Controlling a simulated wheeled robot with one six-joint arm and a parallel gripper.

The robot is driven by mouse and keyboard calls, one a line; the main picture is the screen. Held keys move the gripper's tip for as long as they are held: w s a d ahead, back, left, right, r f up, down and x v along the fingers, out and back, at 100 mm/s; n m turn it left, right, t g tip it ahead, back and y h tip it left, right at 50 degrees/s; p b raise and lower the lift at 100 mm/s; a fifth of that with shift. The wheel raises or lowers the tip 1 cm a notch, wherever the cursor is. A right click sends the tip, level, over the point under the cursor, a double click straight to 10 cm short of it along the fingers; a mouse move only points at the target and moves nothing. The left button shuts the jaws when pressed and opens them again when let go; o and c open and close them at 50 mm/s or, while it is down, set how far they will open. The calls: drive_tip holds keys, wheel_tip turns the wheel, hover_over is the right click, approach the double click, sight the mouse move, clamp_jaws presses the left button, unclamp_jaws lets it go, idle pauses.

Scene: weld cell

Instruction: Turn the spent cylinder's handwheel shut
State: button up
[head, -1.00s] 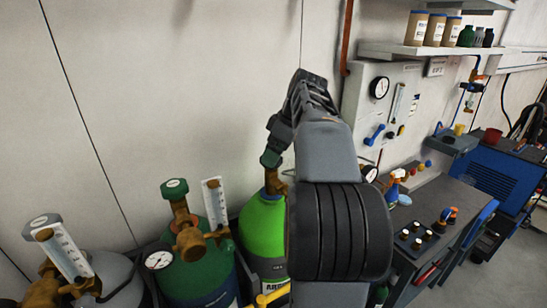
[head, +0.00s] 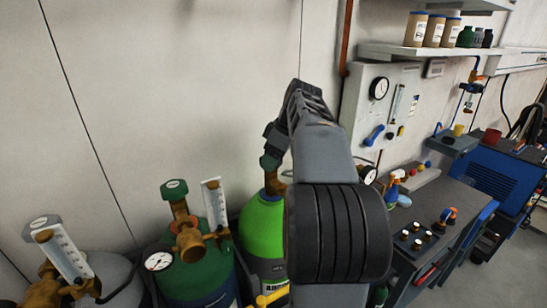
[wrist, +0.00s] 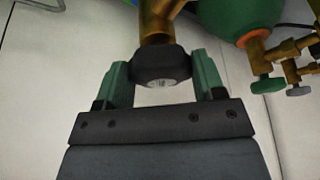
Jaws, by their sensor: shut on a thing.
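The black handwheel (wrist: 162,64), with a pale centre, sits on a brass valve stem (wrist: 155,22) in the wrist view. My gripper (wrist: 162,78) has its two green fingers on either side of the handwheel, shut on its rim. In the head view my gripper (head: 272,160) is over the brass valve (head: 274,183) of a bright green cylinder (head: 262,228). My own arm hides the right side of this cylinder, and the handwheel is hardly visible there. I cannot read which cylinder is marked spent.
A dark green cylinder (head: 196,275) with a gauge and flow tube stands left of the bright green one. A grey cylinder (head: 110,275) stands farther left. A wall panel (head: 366,107) and a workbench (head: 440,205) are to the right. The wall is close behind.

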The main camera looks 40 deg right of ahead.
drive_tip(key=shift+c, duration=0.9)
drive_tip(key=shift+m, duration=0.3)
drive_tip(key=m+h+b, duration=0.1)
drive_tip(key=m, duration=0.1)
drive_tip(key=m+h+b, duration=0.1)
drive_tip(key=m, duration=0.1)
drive_tip(key=shift+s+a+m+t, duration=0.1)
drive_tip(key=shift+a+m+t, duration=0.1)
drive_tip(key=shift+m+t, duration=0.15)
drive_tip(key=m+h, duration=0.1)
drive_tip(key=m, duration=0.2)
drive_tip(key=m+h, duration=0.1)
drive_tip(key=m, duration=0.2)
drive_tip(key=shift+a+h, duration=0.2)
drive_tip(key=shift+h, duration=0.1)
drive_tip(key=m+g+h, duration=0.1)
drive_tip(key=m, duration=0.2)
drive_tip(key=m+g, duration=0.1)
drive_tip(key=m, duration=0.2)
drive_tip(key=shift+w+a+m+h, duration=0.1)
drive_tip(key=shift+w+m+h, duration=0.1)
drive_tip(key=shift+m+h, duration=0.2)
drive_tip(key=m+g, duration=0.1)
drive_tip(key=m, duration=0.1)
drive_tip(key=m+g+p, duration=0.1)
drive_tip(key=m, duration=0.2)
drive_tip(key=shift+w+m+h, duration=0.2)
drive_tip(key=shift+m+h, duration=0.15)
drive_tip(key=shift+h, duration=0.05)
drive_tip(key=o, duration=0.9)
